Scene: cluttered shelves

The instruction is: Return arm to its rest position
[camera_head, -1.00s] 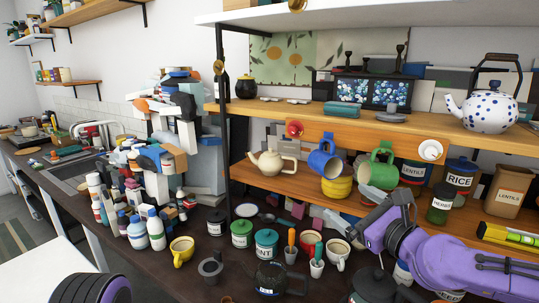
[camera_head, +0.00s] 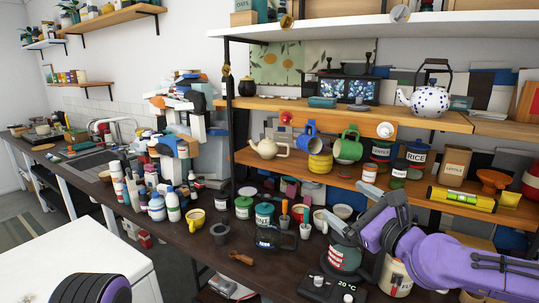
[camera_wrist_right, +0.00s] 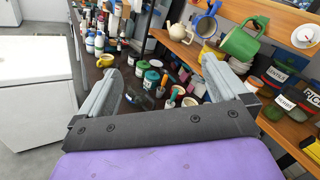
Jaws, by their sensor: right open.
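My right arm (camera_head: 455,262) is purple and reaches in from the right over the dark counter. A dark, purple-edged part of my left arm (camera_head: 92,289) shows at the bottom left; the left gripper is out of the picture.
A yellow mug (camera_head: 196,219) and several jars crowd the counter. A white surface (camera_head: 85,262) at front left is clear.

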